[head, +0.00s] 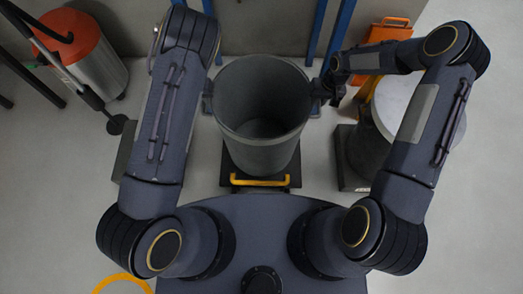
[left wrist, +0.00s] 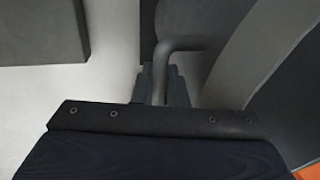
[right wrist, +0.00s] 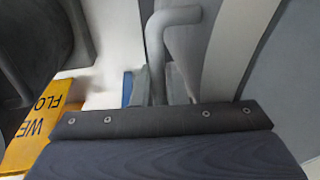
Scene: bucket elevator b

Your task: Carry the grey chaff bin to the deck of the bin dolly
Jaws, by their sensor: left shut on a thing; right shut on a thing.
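The grey chaff bin (head: 262,152) is an open, empty, upright cylinder in the middle of the head view. A dark deck with a yellow bar, the bin dolly (head: 289,181), shows below it, largely hidden by the bin. I cannot tell whether the bin touches the deck. My left gripper (head: 208,90) is shut on the bin's left side handle; the left wrist view shows the bent grey handle (left wrist: 163,65) between the fingers. My right gripper (head: 322,90) is shut on the opposite handle (right wrist: 155,45), seen in the right wrist view.
A drum (head: 400,105) with a pale top stands on a dark base at the right. An orange-and-silver canister (head: 97,68) stands at the far left. Blue posts (head: 318,30) rise behind the bin. A yellow floor sign (right wrist: 42,112) shows in the right wrist view.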

